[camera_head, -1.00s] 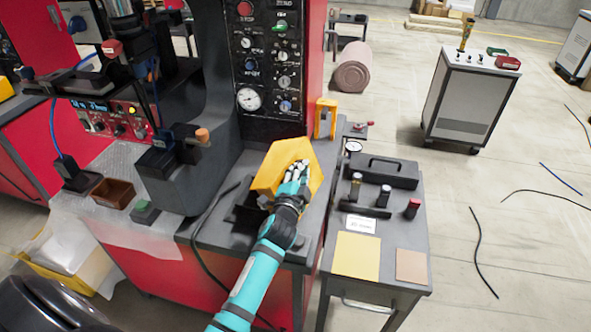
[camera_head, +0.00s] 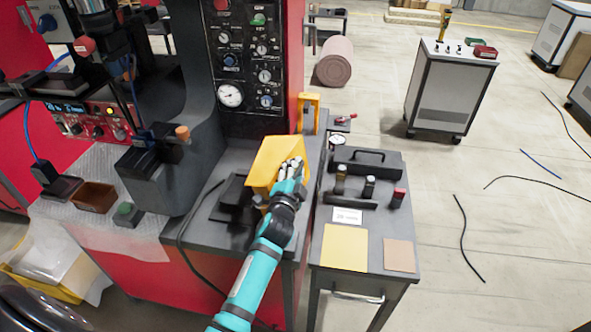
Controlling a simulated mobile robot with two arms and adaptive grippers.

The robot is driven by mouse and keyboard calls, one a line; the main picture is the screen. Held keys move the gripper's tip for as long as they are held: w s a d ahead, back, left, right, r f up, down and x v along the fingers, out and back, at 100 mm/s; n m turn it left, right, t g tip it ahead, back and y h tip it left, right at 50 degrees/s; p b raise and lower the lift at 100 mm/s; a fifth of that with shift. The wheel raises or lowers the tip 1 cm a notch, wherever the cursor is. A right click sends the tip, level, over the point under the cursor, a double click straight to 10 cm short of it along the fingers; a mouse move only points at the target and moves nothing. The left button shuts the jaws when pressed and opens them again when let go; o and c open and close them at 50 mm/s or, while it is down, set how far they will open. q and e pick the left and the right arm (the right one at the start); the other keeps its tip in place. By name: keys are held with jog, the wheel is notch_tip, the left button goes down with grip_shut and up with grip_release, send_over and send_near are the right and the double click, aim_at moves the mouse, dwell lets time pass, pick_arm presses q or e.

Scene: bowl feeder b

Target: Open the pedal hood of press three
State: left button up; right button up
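The yellow pedal hood (camera_head: 268,158) is on the grey bench top of the press, right of the black press body. It stands tilted up, and a dark pedal base (camera_head: 232,196) shows at its left and front. Whether the fingers are shut on the hood cannot be told, as the hand hides the contact.
A black control panel (camera_head: 245,60) rises behind the hood. A yellow bracket (camera_head: 309,112) stands at the back right. A grey side table (camera_head: 388,225) with a black case (camera_head: 367,163) and small tools is close on the right. A black cable (camera_head: 182,240) lies left of the pedal.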

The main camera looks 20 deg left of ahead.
pick_arm(q)
jog(key=shift+o, duration=0.5)
jog(key=v, duration=1.2)
jog(key=shift+c, duration=0.2)
jog(key=d+f+m+b, duration=0.1)
jog(key=d+f+b, duration=0.1)
jog(key=d+f+m+b, duration=0.2)
jog(key=f+b, duration=0.1)
jog(key=shift+w+d+f+m+b, duration=0.15)
jog(key=shift+d+m+b, duration=0.15)
jog(key=shift+d, duration=0.1)
grip_shut()
jog(key=d+f+m+b, duration=0.2)
jog(key=d+m+b, duration=0.3)
jog(key=d, duration=0.1)
jog(key=w+a+r+p, duration=0.1)
jog(key=w+a+p, duration=0.2)
jog(key=w+a, duration=0.2)
jog(key=shift+w+a+r+m+t+y+p, duration=0.15)
jog(key=shift+w+r+m+t+y+p, duration=0.2)
jog(key=shift+w, duration=1.5)
